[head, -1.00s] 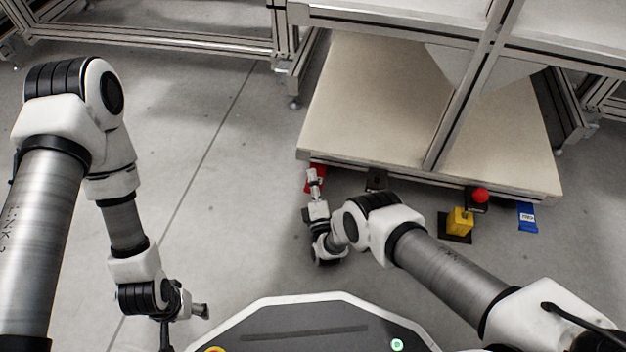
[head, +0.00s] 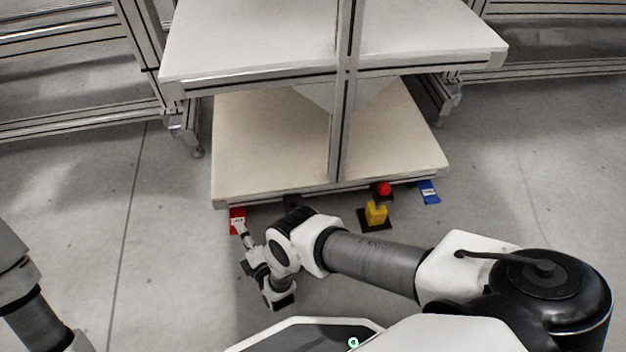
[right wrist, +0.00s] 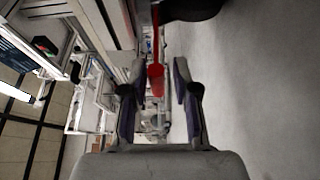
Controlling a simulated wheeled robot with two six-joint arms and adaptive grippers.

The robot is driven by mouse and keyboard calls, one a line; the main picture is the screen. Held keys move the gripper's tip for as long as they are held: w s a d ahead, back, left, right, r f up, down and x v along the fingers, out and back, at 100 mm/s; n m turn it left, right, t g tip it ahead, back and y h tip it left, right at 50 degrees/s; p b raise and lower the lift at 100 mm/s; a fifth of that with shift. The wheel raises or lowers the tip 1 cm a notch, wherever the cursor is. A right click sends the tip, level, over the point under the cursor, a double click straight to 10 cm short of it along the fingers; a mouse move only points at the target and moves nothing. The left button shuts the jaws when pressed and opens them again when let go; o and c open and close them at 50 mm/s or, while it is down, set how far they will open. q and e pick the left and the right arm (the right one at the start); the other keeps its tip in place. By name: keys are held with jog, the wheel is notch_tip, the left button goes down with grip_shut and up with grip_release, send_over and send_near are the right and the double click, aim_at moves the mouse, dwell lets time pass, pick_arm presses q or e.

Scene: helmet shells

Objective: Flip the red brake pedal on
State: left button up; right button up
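The red brake pedal (head: 236,213) is at the foot of the cart, by its lower shelf's front left corner. My right gripper (head: 240,229) is low beside the floor, at the pedal's near end, and partly covers it. In the right wrist view the red pedal (right wrist: 156,78) shows between the two spread fingers of my right gripper (right wrist: 156,92), with a gap on both sides. Whether any finger touches it cannot be told. My left gripper is out of view; only a piece of my left arm shows at the lower left.
The cart's beige lower shelf (head: 265,150) overhangs the pedals. A yellow block (head: 376,211) on a dark base, a red knob (head: 384,188) and a blue pedal (head: 429,193) sit farther right along its front edge. The grey floor left of the cart is clear.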

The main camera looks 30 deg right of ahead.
pick_arm(q)
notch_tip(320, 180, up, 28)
jog(key=p, duration=2.6)
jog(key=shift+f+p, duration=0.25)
jog(key=shift+p, duration=0.1)
pick_arm(e)
jog(key=s+d+r+m+g, duration=0.3)
jog(key=s+d+r, duration=0.1)
jog(key=r, duration=0.4)
jog(key=s+d+r+m+g+h, duration=0.1)
jog(key=s+d+r+m+g, duration=0.3)
jog(key=r, duration=0.5)
jog(key=s+d+r+m+g, duration=0.3)
jog(key=s+d+r, duration=0.2)
jog(key=d+r, duration=0.3)
jog(key=shift+r+m+g, duration=0.3)
jog(key=shift+r+g, duration=0.1)
jog(key=shift+r, duration=0.1)
jog(key=shift+w, duration=0.1)
